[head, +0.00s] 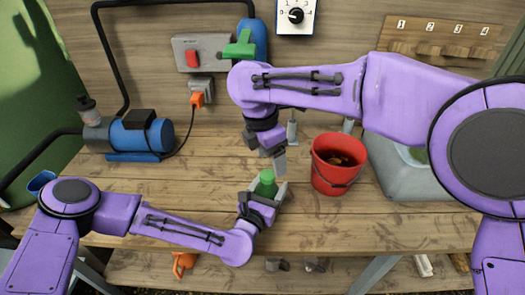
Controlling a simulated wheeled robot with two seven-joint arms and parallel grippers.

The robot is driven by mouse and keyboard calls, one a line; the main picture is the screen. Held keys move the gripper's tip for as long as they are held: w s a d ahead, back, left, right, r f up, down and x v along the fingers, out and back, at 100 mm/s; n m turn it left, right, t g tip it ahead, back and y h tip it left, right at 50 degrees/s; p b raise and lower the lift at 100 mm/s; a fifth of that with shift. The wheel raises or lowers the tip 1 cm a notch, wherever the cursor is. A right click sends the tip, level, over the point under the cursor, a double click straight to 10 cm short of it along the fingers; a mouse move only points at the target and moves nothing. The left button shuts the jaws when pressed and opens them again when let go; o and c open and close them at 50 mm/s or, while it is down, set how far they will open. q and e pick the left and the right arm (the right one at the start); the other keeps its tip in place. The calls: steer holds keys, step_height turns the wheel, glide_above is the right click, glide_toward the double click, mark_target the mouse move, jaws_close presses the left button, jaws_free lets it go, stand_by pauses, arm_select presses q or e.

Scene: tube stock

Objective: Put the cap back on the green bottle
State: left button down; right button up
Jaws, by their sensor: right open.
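The green bottle (266,187) stands upright over the front middle of the bench. My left gripper (266,192) has its fingers on either side of it and looks shut on it, hiding its lower part. A brighter green round top shows on the bottle; I cannot tell whether it is the cap or the bare neck. My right gripper (274,162) is open just above the bottle, fingers pointing down, with no cap visible between them. No separate loose cap is clear to see.
A red bucket (338,170) with brown contents stands close to the right of the bottle. A grey bin (405,178) is farther right. A blue pump (140,137) stands at the back left. The bench's front right is clear.

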mark_target(268, 175)
step_height(268, 175, up, 6)
steer(key=s+a+n+t, duration=0.2)
steer(key=s+n, duration=0.1)
steer(key=n, duration=0.3)
steer(key=shift+a, duration=0.3)
steer(key=x, duration=1.2)
steer(key=shift+a, duration=0.2)
